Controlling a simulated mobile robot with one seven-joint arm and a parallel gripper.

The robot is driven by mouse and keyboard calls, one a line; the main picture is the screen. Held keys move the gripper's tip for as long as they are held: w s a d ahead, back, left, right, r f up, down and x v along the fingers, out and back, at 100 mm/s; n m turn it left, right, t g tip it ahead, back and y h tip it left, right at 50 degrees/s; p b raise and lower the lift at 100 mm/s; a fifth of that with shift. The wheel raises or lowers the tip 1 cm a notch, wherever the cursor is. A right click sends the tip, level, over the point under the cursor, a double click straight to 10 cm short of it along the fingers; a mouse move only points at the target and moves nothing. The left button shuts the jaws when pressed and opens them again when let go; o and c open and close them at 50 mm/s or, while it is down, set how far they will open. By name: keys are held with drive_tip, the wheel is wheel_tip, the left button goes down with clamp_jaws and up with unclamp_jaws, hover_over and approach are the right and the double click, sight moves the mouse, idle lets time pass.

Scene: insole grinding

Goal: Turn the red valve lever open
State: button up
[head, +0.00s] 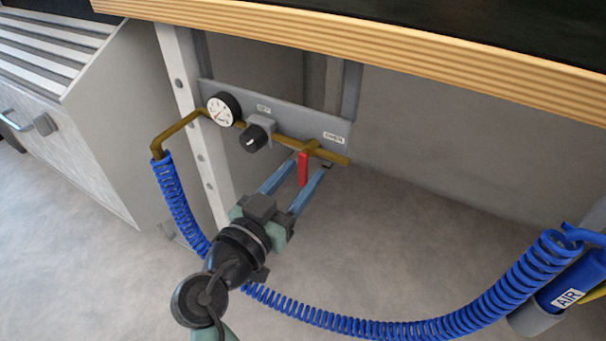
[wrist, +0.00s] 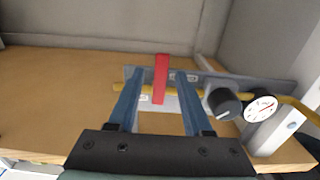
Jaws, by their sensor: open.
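The red valve lever (head: 303,168) hangs from the brass pipe (head: 325,155) at the right end of a grey panel under the bench. In the head view it points down, across the line of the pipe. My gripper (head: 308,165) is open, with its two blue fingers reaching toward the panel. In the wrist view the lever (wrist: 160,80) stands between the fingertips of my gripper (wrist: 158,72), with a gap visible on each side. The valve body shows only partly.
A pressure gauge (head: 223,109) and a black knob (head: 256,137) sit left of the lever. A coiled blue hose (head: 340,325) crosses below my arm to a blue AIR tool (head: 572,285) at right. The wooden bench edge (head: 400,50) overhangs the panel. A drawer cabinet (head: 75,120) stands left.

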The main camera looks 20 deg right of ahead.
drive_tip(key=shift+x, duration=0.8)
clamp_jaws()
